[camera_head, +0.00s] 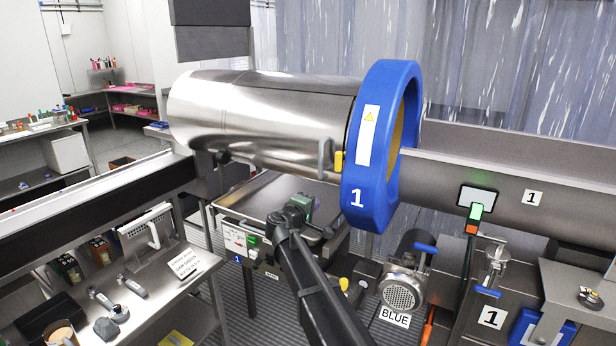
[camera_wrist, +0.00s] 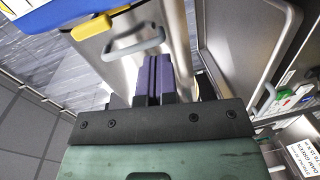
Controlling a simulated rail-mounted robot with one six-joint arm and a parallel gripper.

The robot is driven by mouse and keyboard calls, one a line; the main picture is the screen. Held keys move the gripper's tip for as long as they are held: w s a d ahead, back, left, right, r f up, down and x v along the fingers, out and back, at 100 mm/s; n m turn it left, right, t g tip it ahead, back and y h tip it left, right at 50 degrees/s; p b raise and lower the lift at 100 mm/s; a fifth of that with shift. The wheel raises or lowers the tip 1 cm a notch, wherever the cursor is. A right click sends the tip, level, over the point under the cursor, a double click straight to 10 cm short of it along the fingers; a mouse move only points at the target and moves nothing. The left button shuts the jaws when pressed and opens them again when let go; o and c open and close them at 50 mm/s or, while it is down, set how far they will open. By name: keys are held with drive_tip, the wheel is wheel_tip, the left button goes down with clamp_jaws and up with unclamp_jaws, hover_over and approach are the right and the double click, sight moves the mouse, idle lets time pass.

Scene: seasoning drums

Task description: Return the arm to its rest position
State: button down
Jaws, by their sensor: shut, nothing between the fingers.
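My arm rises from the bottom middle of the head view, stretched forward below the steel drum (camera_head: 265,118) with the blue ring (camera_head: 365,190) marked 1. My gripper (camera_wrist: 154,78) shows in the wrist view with its two purple fingers together and nothing between them. In the head view the green wrist part is near the drum's underside, and the fingertips are hard to make out there. The wrist view shows the drum's steel surface (camera_wrist: 120,65) beyond the fingers, with a grey handle (camera_wrist: 133,48) and a yellow latch (camera_wrist: 92,27). I cannot tell the exact gap to the drum.
A side table (camera_head: 185,285) with tools, dark boxes and a sign stands at the left. A small control panel (camera_head: 240,240) is left of my arm. A motor (camera_head: 402,290) labelled BLUE and a wide pipe (camera_head: 500,195) are to the right. Grey floor shows between them.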

drive_tip(key=s+d+f+m+g+y, duration=0.3)
drive_tip(key=s+d+f+g, duration=0.1)
drive_tip(key=s, duration=0.8)
drive_tip(key=s+d+f+m+g+y, duration=0.2)
drive_tip(key=s+d+f+m+g, duration=0.2)
drive_tip(key=s, duration=0.9)
drive_tip(key=s+d+f+m+g+y, duration=0.3)
drive_tip(key=s+d+f+g, duration=0.3)
drive_tip(key=s, duration=0.7)
drive_tip(key=shift+d+f+m+y+b, duration=0.3)
drive_tip(key=shift+d+f+m, duration=0.1)
drive_tip(key=shift+d+f, duration=0.5)
